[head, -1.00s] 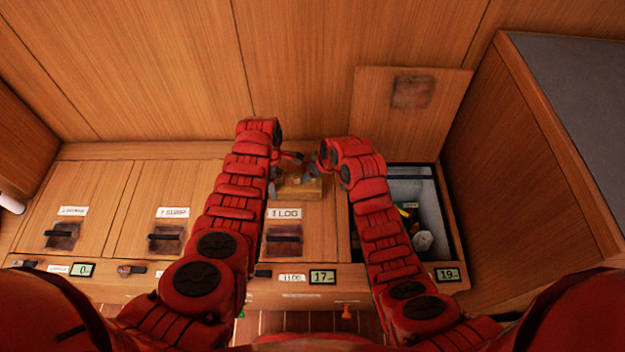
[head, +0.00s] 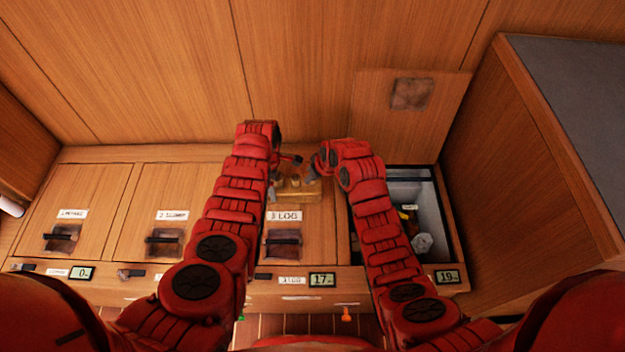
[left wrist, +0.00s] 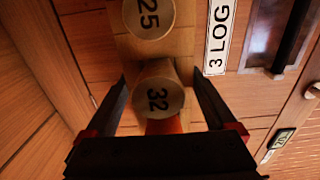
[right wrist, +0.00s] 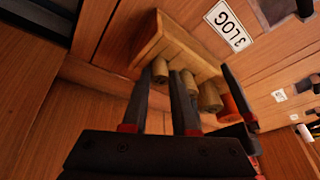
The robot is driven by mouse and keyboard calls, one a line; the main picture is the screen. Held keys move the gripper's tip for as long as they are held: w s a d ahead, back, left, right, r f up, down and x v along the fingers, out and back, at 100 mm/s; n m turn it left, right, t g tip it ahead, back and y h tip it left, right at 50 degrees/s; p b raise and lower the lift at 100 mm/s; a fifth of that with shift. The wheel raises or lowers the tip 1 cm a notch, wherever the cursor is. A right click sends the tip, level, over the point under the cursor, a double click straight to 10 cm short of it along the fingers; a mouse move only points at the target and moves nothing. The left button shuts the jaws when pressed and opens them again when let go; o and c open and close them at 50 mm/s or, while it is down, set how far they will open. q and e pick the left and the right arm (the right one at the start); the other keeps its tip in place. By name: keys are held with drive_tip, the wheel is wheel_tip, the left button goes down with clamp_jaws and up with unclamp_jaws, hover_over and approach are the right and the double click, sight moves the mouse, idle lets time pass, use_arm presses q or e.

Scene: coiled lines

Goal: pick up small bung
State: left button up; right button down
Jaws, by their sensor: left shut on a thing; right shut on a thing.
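A wooden block (head: 298,196) carrying several tan bungs lies on the worktop behind the "3 LOG" label. The small bung appears to be still at the block. Two larger bungs (right wrist: 209,96) stand beside it. In the head view the right gripper (head: 315,172) is beside the block.
Closed lids with black handles (head: 165,240) are at left. A tall cabinet (head: 530,170) bounds the right.

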drive_tip(key=shift+r, duration=0.1)
wheel_tip(320, 180, up, 7)
drive_tip(key=s, duration=2)
use_arm(q)
drive_tip(key=o, duration=1.3)
wheel_tip(320, 180, up, 12)
drive_tip(key=shift+r, duration=0.1)
